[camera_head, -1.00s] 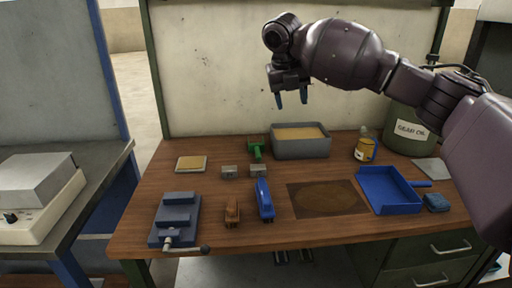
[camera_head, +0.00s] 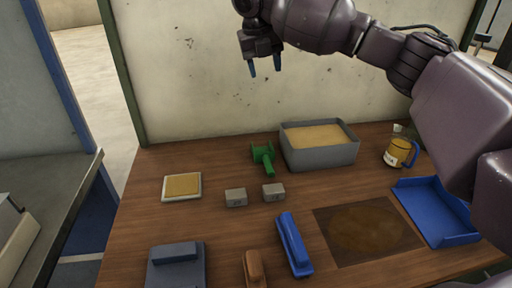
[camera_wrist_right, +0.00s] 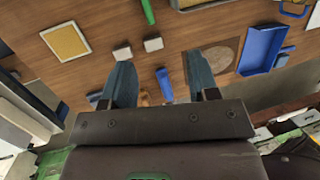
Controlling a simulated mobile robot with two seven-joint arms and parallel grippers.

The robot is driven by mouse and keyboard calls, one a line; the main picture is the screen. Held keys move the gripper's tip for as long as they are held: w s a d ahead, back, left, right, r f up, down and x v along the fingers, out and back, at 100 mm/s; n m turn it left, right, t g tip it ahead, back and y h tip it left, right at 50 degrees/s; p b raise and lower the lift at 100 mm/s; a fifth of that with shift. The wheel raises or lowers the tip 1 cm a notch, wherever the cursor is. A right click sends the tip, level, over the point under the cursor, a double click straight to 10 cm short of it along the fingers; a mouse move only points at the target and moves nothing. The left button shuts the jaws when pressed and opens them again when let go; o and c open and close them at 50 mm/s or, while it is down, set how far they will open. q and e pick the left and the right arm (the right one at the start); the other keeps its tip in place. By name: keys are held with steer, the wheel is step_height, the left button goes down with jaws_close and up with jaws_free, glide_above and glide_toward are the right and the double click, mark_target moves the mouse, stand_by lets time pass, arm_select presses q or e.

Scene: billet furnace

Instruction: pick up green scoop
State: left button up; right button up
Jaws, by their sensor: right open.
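The green scoop (camera_head: 264,156) lies on the wooden workbench, just left of the grey bin, its handle pointing toward the front. A green part of it shows at the top edge of the right wrist view (camera_wrist_right: 148,10). My right gripper (camera_head: 265,68) is open and empty, high above the bench's back edge in the head view, with its blue fingertips pointing down. In the right wrist view its two fingers (camera_wrist_right: 160,82) stand wide apart with nothing between them. My left gripper is not in view.
Right of the scoop stands a grey bin (camera_head: 318,157) of tan material. Two small grey blocks (camera_head: 236,198) (camera_head: 274,192) lie in front of it. A yellow-topped tile (camera_head: 182,186), blue brush (camera_head: 293,244), blue pan (camera_head: 436,212) and yellow jar (camera_head: 397,153) are also on the bench.

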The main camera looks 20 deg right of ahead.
step_height(320, 180, down, 5)
steer(key=w+b, duration=0.1)
steer(key=g+b, duration=0.2)
steer(key=b, duration=0.6)
glide_toward(267, 162)
steer(key=f, duration=0.1)
steer(key=x, duration=0.4)
steer(key=shift+w+d+f+b, duration=0.1)
steer(key=shift+w+d+b, duration=0.05)
steer(key=shift+d+b, duration=0.2)
steer(key=b+x, duration=0.1)
steer(key=x, duration=0.3)
steer(key=shift+a+f, duration=0.15)
steer(key=shift+f, duration=0.4)
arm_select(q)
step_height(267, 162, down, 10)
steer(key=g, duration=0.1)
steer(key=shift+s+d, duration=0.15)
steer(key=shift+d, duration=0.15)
arm_select(e)
jaws_close()
steer(key=shift+r, duration=0.1)
